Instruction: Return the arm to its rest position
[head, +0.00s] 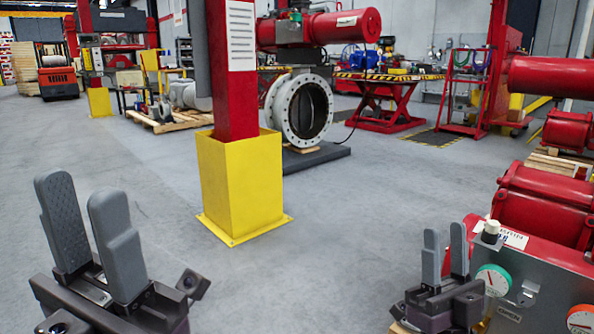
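My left gripper (83,192) is at the lower left of the head view, with its two grey fingers pointing up. The fingers stand apart with nothing visible between them. My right gripper (445,236) is at the lower right, smaller in view, also with its fingers up and apart. It appears empty and overlaps the left edge of a grey control panel (530,296) in the picture; whether it touches the panel cannot be told.
Red actuator cylinders (546,205) lie behind the panel at the right. A red post (231,100) in a yellow base (241,185) stands at centre. Behind it is a large flanged valve (282,110) under a red actuator. The grey floor (330,245) between the grippers looks clear.

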